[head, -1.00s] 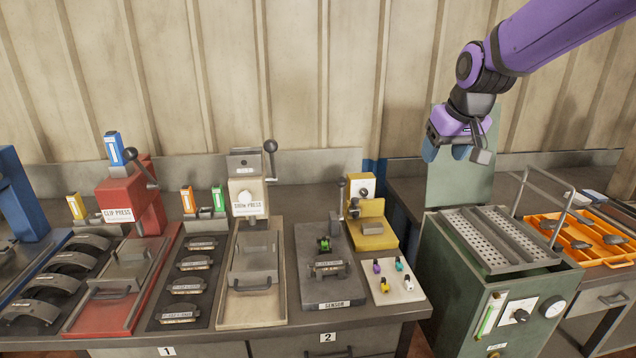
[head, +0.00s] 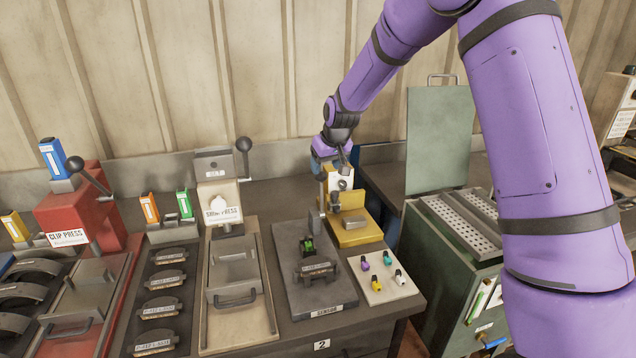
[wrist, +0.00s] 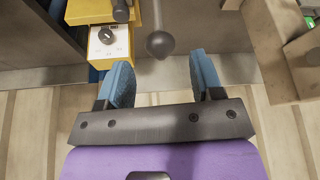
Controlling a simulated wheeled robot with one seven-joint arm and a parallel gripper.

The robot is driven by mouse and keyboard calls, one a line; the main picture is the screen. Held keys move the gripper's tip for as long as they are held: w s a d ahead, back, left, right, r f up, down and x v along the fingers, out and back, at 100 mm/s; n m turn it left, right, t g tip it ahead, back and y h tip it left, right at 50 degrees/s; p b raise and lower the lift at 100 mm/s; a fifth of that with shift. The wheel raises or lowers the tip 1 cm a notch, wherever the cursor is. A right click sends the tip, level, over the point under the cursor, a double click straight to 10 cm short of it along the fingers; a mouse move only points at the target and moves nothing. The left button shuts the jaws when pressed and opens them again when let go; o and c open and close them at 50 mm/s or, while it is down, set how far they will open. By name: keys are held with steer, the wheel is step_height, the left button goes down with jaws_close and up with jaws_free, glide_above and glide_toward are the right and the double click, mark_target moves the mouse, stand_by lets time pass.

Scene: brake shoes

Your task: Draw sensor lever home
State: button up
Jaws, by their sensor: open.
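The sensor lever is an upright rod with a dark ball knob (wrist: 160,44). In the head view its rod (head: 322,199) stands at the back of the dark grey plate labelled SENSOR (head: 292,262), beside the yellow unit (head: 355,234). A brake shoe (head: 317,269) with a green part (head: 307,243) behind it sits on the plate. My gripper (head: 328,160) is at the top of the lever and partly hides the knob there. In the wrist view my open gripper (wrist: 159,62) has its blue fingers either side of the knob's line, with the knob just beyond the tips. I see no contact.
The yellow unit's white dial face (wrist: 107,45) is close beside the fingers. The cream show press (head: 222,205) stands left of the sensor plate. A pale tray (head: 383,293) with several coloured plugs lies right of it. A green cabinet (head: 450,275) is further right.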

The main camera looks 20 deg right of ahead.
mark_target(322, 179)
steer(key=x, duration=0.8)
steer(key=shift+c, duration=0.3)
steer(key=shift+d, duration=0.1)
jaws_close()
